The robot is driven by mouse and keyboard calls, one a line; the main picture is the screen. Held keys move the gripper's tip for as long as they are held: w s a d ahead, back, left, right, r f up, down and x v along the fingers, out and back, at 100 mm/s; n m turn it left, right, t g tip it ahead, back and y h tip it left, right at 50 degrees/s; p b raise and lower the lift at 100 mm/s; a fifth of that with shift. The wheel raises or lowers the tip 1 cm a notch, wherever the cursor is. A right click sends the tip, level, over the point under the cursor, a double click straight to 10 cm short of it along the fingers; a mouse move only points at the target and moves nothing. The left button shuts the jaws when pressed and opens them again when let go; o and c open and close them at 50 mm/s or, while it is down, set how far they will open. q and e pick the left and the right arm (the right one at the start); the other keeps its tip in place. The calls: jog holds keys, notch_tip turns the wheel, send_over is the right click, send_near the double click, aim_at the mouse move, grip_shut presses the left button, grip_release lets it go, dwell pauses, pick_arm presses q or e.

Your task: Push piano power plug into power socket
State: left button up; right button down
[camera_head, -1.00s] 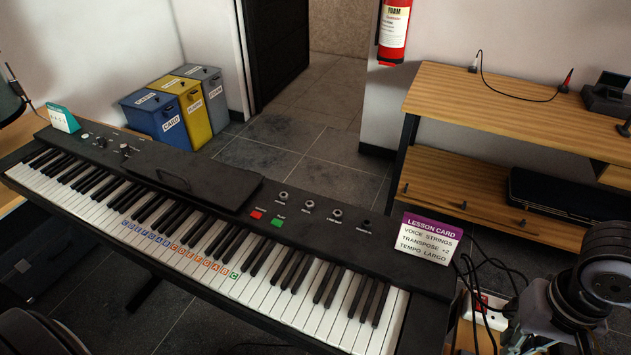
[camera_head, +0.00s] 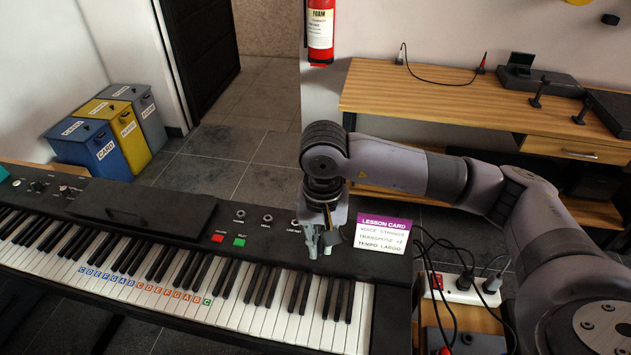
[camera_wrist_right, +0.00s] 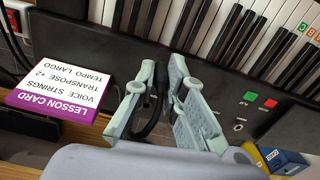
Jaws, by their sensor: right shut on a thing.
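My right gripper (camera_head: 318,246) is over the piano's control panel, left of the lesson card, in the head view. In the right wrist view its fingers (camera_wrist_right: 164,72) are shut on a black plug (camera_wrist_right: 160,80) with a bent black cord (camera_wrist_right: 148,122). The fingers partly hide the plug, and I cannot tell whether it touches the panel. The piano (camera_head: 180,215) lies across the lower left of the head view. A white power socket strip (camera_head: 462,294) with a red switch lies right of the piano, with black plugs and cords at it. My left gripper is out of view.
The purple-and-white lesson card (camera_head: 384,233) stands on the piano's right end; it also shows in the wrist view (camera_wrist_right: 62,85). Loose black cords (camera_head: 430,262) hang between piano and strip. A wooden shelf (camera_head: 420,105) stands behind my right arm. Bins (camera_head: 100,140) stand at left.

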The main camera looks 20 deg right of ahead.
jog(key=w+d+r+m+p, duration=0.1)
jog(key=w+r+m+p, duration=0.2)
jog(key=w+m+p, duration=0.35)
jog(key=m+p, duration=0.5)
jog(key=m, duration=0.5)
send_over(324, 229)
jog(key=f, duration=0.2)
pick_arm(q)
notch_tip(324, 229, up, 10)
jog(key=b, duration=0.3)
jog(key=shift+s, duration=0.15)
pick_arm(e)
jog(key=shift+n, duration=0.25)
jog(key=shift+w+d+f, duration=0.1)
jog(key=shift+f, duration=1.1)
jog(key=shift+w+d+f, duration=0.1)
jog(key=shift+f, duration=1.1)
pick_arm(q)
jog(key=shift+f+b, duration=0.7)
jog(key=shift+b, duration=0.15)
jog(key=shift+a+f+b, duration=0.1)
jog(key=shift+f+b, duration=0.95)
pick_arm(e)
jog(key=shift+f, duration=1.15)
jog(key=c, duration=1.6)
grip_release()
